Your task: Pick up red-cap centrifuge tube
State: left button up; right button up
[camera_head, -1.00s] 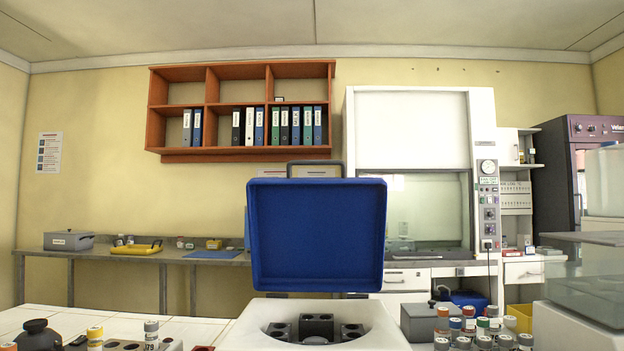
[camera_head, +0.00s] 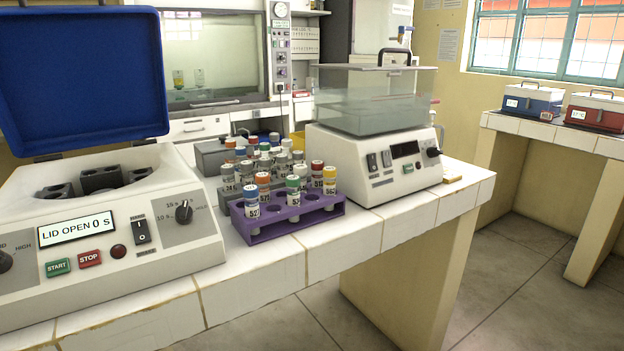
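A tube with a dark red cap (camera_head: 317,167) stands upright toward the right end of the purple rack (camera_head: 290,222), just left of a yellow-capped tube (camera_head: 329,180). The rack also holds tubes with blue (camera_head: 250,190), orange (camera_head: 262,179), green (camera_head: 292,182) and grey caps. It sits near the front edge of the white tiled bench. Neither gripper is in view.
A centrifuge (camera_head: 110,220) with its blue lid raised stands left of the rack. A water bath (camera_head: 375,165) with a clear cover stands to the right. A grey rack (camera_head: 228,192) of several tubes is behind. Open floor (camera_head: 500,280) lies at the front right.

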aim_at(317, 166)
jog(key=i+l+u, duration=0.1)
jog(key=u, duration=0.85)
jog(key=i+l+u, duration=0.1)
jog(key=l+u, duration=0.85)
jog(key=i+j, duration=0.05)
